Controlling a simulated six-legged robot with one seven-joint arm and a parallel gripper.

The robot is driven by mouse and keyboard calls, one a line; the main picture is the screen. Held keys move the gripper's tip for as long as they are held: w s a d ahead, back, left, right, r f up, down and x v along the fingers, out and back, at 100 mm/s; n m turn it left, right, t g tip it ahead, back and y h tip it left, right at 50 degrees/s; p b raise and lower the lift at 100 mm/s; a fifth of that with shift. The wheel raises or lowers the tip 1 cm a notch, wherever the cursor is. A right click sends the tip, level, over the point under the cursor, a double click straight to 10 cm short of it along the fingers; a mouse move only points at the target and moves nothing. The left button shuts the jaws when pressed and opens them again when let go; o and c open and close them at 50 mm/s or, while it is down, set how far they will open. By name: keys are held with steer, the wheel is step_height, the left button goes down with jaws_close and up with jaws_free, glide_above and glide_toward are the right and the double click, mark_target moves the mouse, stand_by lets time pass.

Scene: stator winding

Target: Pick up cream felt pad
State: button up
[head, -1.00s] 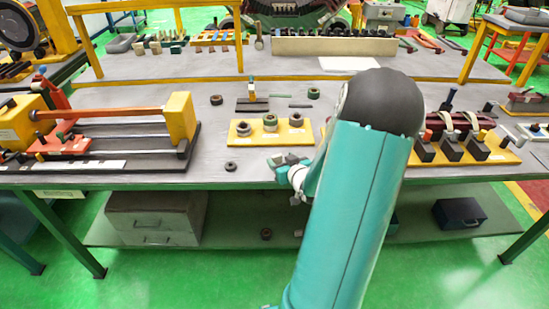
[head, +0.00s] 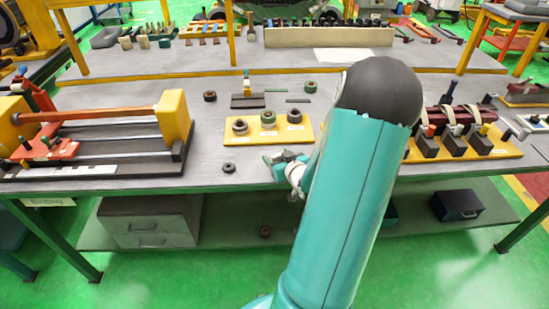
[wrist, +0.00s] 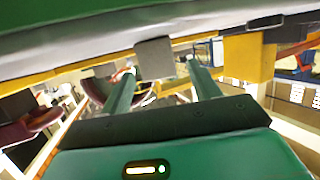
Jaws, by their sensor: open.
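I cannot pick out a cream felt pad with certainty; part of the bench is hidden behind my arm. A flat pale sheet (head: 342,55) lies on the raised back part of the bench, too far off to tell what it is. My gripper (head: 280,158) is low over the bench's front edge, right of a small dark ring (head: 229,168) and in front of a yellow plate. In the wrist view, my gripper (wrist: 160,72) has its two fingers well apart, and a small grey block-like shape (wrist: 154,58) shows between or beyond them.
The yellow plate (head: 252,137) holds three ring-like parts. A long fixture with a yellow block (head: 174,120) stands at left. A yellow rack with dark blocks (head: 480,152) stands at right. Bare bench (head: 212,140) lies between the fixture and the plate.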

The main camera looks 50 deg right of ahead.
steer(key=shift+s+r, duration=0.1)
steer(key=shift+s, duration=0.1)
steer(key=shift+c, duration=0.2)
steer(key=shift+w, duration=0.1)
steer(key=c, duration=1.1)
